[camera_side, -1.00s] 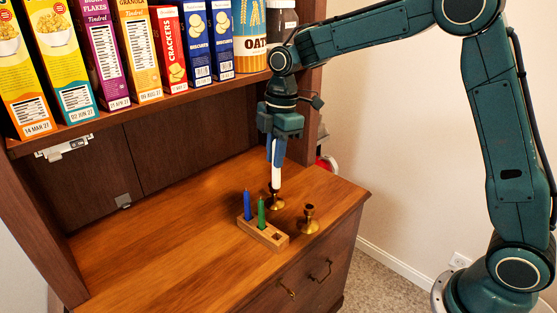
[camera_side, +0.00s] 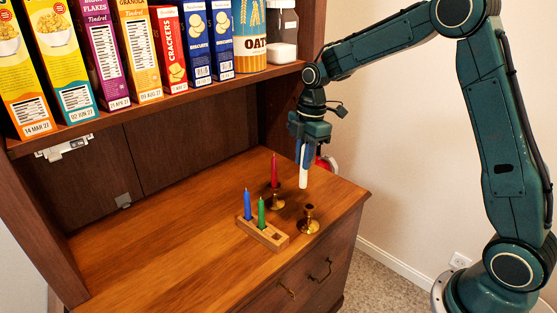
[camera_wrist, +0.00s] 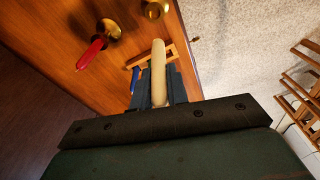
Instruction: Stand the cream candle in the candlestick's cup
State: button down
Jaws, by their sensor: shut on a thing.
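The cream candle (camera_side: 303,178) hangs upright, held between the fingers of my gripper (camera_side: 302,155), which is shut on its upper part. In the wrist view the candle (camera_wrist: 158,65) points away from my gripper (camera_wrist: 160,98). An empty brass candlestick (camera_side: 309,219) stands on the counter near the front right edge, below the candle and apart from it; it also shows in the wrist view (camera_wrist: 153,9). A second brass candlestick (camera_side: 274,202) behind it holds a red candle (camera_side: 274,170).
A wooden block (camera_side: 262,233) holds a blue candle (camera_side: 247,204) and a green candle (camera_side: 261,212), with an empty hole at its right end. Cereal boxes (camera_side: 105,50) line the shelf above. The counter's left side is clear.

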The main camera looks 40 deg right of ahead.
jog(key=d, duration=0.1)
jog(key=d+f, duration=0.1)
jog(key=shift+s+d+f, duration=0.2)
jog(key=shift+s+d, duration=0.15)
jog(key=shift+d, duration=0.05)
jog(key=shift+f, duration=0.15)
notch_tip(320, 180, down, 6)
dwell(0.6)
jog(key=shift+f, duration=1.5)
dwell(1.7)
jog(key=c, duration=1)
grip_release()
jog(key=shift+o, duration=0.2)
jog(key=shift+r, duration=0.2)
jog(key=shift+d+r, duration=0.15)
jog(key=shift+r, duration=1)
jog(key=shift+d+r, duration=0.15)
jog(key=shift+r, duration=1)
